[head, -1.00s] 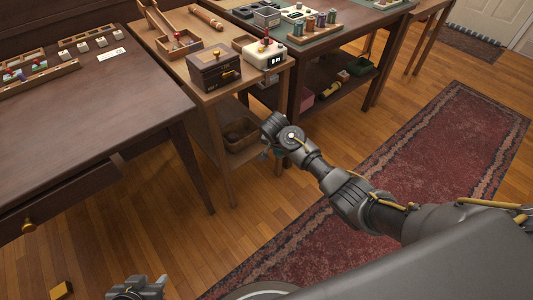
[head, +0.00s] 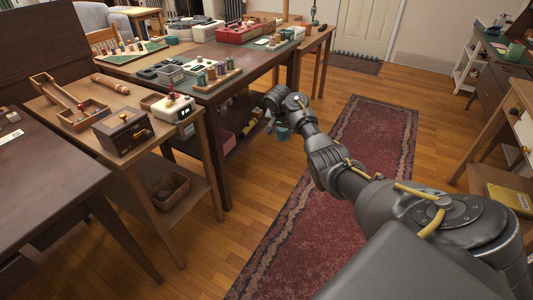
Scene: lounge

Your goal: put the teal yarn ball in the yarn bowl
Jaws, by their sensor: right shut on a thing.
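My right gripper (head: 281,123) is in front of the long dark table, low near its shelf. It is shut on a small teal thing (head: 283,133), which shows below the hand and looks like the teal yarn ball. The arm and hand hide part of it. My left gripper is out of view. I cannot pick out the yarn bowl for certain at this size.
The long dark table (head: 215,92) holds a rack of thread spools (head: 219,74) and a red case (head: 239,32). A lower wooden table (head: 70,122) carries a dark box (head: 123,132); a basket (head: 168,188) sits on its shelf. The red rug (head: 375,130) is clear.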

